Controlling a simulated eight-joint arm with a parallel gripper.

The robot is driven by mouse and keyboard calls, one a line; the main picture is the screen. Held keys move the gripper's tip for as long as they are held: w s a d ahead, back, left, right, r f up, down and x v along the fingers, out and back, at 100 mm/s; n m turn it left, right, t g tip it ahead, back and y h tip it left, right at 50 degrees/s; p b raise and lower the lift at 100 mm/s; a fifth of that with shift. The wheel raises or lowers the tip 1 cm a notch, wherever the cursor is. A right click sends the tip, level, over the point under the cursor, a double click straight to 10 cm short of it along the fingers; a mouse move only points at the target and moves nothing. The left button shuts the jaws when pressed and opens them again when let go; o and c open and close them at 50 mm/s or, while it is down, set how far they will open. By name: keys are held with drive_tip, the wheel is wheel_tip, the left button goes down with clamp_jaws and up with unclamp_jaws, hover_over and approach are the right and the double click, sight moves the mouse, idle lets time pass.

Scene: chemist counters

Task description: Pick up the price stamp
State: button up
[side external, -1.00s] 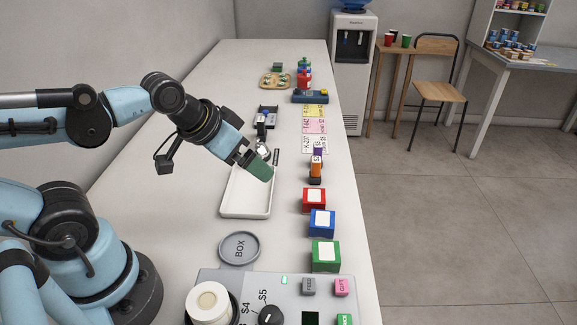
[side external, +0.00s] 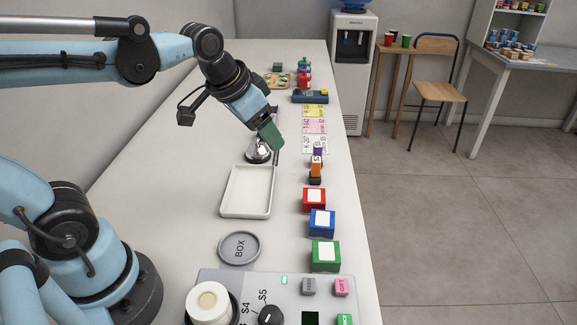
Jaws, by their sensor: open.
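An orange block-like item with a dark base (side external: 315,169) stands upright on the counter, right of the white tray; it looks like the price stamp. A purple piece (side external: 318,150) shows at or just behind its top, and I cannot tell whether the two are joined. My gripper (side external: 271,136), with green fingers, is open and empty, tilted down above the counter. In the picture it is left of and above the orange item, apart from it. The gap between the fingers is hidden from this side.
A silver bell-like dome (side external: 258,151) is just below my gripper. The empty white tray (side external: 226,190) is nearer. Red (side external: 314,199), blue (side external: 321,222) and green (side external: 326,255) boxes line the right edge. Coloured price cards (side external: 314,127) lie farther back. The counter's left side is clear.

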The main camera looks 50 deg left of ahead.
drive_tip(key=w+r+m+g, duration=0.2)
drive_tip(key=w, duration=0.4)
drive_tip(key=m+g, duration=0.3)
drive_tip(key=m, duration=0.1)
approach(318, 143)
drive_tip(key=shift+w+f, duration=0.15)
drive_tip(key=shift+f, duration=0.05)
drive_tip(key=shift+w+f+g, duration=0.3)
drive_tip(key=shift+f+g, duration=0.1)
drive_tip(key=shift+f, duration=0.4)
drive_tip(key=f, duration=1.1)
drive_tip(key=shift+s+f, duration=0.2)
drive_tip(key=shift+f, duration=0.1)
drive_tip(key=shift+c, duration=0.3)
drive_tip(key=c, duration=1.1)
wheel_tip(318, 143, up, 10)
drive_tip(key=shift+r, duration=0.1)
